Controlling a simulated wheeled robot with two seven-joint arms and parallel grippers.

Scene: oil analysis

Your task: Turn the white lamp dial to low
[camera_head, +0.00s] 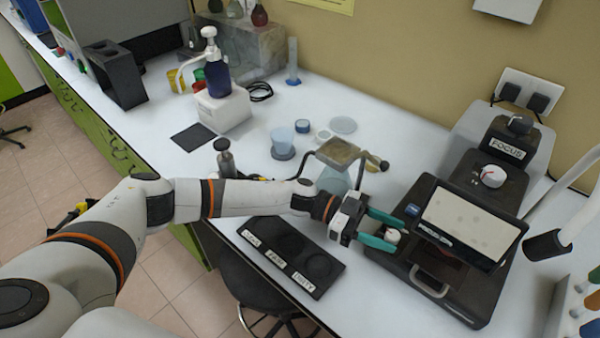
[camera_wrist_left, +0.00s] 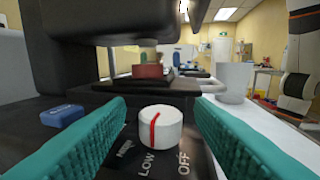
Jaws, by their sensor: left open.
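The white lamp dial (camera_wrist_left: 160,127) stands on the black base of the microscope-like instrument (camera_head: 440,240). It has a red line across its top and down its near side, and the line's near end comes down toward the LOW label (camera_wrist_left: 147,164). The HIGH label is to the left and the OFF label (camera_wrist_left: 184,163) to the right. In the head view the dial (camera_head: 394,236) is partly hidden by my left gripper (camera_head: 386,230). That gripper is open, with its teal fingers on either side of the dial. A gap shows on both sides in the wrist view.
A second white knob with a red mark (camera_head: 492,176) sits below the FOCUS label (camera_head: 507,148). The instrument's tilted screen (camera_head: 467,222) stands right of my gripper. A black labelled tray (camera_head: 292,255) lies below my forearm. A blue block (camera_wrist_left: 62,115) is left of the dial.

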